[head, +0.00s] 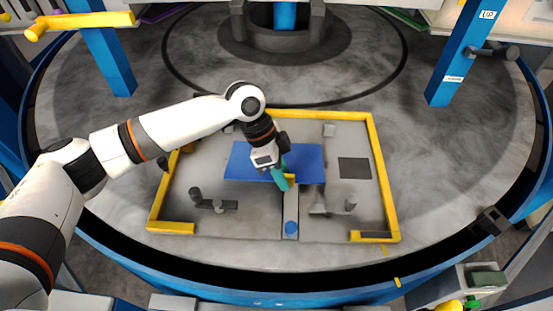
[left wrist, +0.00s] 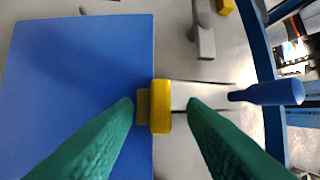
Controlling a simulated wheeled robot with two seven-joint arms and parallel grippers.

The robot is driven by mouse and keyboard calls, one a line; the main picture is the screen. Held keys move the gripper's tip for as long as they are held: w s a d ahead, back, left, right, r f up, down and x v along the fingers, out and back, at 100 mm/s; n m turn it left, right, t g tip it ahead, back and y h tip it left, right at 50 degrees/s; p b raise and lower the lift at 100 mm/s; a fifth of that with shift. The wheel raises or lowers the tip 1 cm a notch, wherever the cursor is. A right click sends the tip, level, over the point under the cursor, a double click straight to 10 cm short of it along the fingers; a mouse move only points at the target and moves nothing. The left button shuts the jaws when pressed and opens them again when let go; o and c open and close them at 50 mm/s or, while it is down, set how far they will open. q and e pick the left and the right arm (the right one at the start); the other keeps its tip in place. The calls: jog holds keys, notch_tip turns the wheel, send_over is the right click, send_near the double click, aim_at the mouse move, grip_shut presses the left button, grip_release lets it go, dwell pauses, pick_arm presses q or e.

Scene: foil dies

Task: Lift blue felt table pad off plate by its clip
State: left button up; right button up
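The blue felt table pad (head: 305,158) lies flat on the grey plate (head: 218,228) inside a yellow frame. It also fills the left of the left wrist view (left wrist: 70,80). A yellow clip (head: 290,177) sits on the pad's near edge; it shows clearly in the left wrist view (left wrist: 160,106). My left gripper (head: 282,182) is at the clip in the head view. In the left wrist view its green fingers (left wrist: 162,108) are apart, one on each side of the clip, with visible gaps. My right gripper is not in view.
A yellow frame (head: 384,185) borders the plate. A blue knob (head: 291,228) stands on a light strip in front of the clip. Grey clamps (head: 195,194) and a dark square patch (head: 354,168) lie around the pad.

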pick_arm(q)
grip_shut()
jog(key=shift+r, duration=0.1)
